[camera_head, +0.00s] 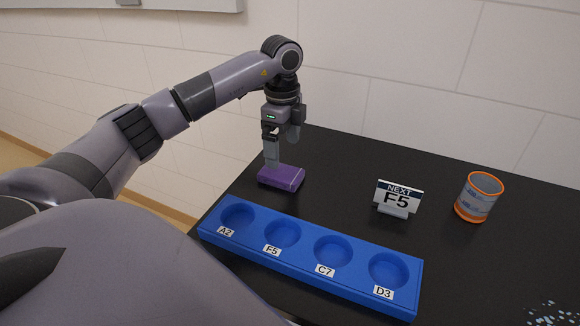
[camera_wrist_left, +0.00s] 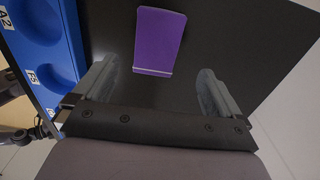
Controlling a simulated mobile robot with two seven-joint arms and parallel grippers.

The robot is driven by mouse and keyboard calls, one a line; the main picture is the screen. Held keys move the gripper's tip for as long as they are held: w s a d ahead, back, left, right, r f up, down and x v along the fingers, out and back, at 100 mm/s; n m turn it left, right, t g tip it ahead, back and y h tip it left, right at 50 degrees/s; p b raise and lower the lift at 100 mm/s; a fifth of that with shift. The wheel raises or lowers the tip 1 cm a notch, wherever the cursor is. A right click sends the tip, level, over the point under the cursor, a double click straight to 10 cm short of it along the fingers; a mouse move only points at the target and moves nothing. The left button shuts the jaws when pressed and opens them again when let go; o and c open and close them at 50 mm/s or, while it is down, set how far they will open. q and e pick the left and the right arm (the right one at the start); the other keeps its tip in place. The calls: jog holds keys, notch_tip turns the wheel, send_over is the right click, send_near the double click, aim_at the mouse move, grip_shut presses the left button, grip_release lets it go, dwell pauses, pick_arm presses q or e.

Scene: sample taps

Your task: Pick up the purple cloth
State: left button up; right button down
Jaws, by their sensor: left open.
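The purple cloth (camera_head: 282,177) is a small folded block lying on the black table, behind the left end of the blue tray. My left gripper (camera_head: 283,150) points down at the cloth from above. In the left wrist view the cloth (camera_wrist_left: 158,40) lies ahead of and between the two spread fingers of the left gripper (camera_wrist_left: 158,92), with free space on both sides. The gripper is open and empty. I cannot tell the exact height of the fingertips over the table. My right gripper is not in view.
A blue tray (camera_head: 303,283) with round wells labelled A2, F5, C7 and D3 stands in front of the cloth. A sign (camera_head: 397,199) reading NEXT F5 and an orange-rimmed cup (camera_head: 478,197) stand to the right. Bluish-white specks (camera_head: 550,314) show at the lower right. A wall rises behind.

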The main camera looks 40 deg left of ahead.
pick_arm(q)
jog(key=f, duration=0.6)
jog(key=shift+s+a+f+p, duration=0.1)
jog(key=shift+s+f+p, duration=0.15)
jog(key=shift+s+p, duration=0.1)
jog(key=c, duration=1.1)
notch_tip(320, 180, up, 13)
notch_tip(320, 180, up, 7)
jog(key=p, duration=0.2)
send_over(281, 172)
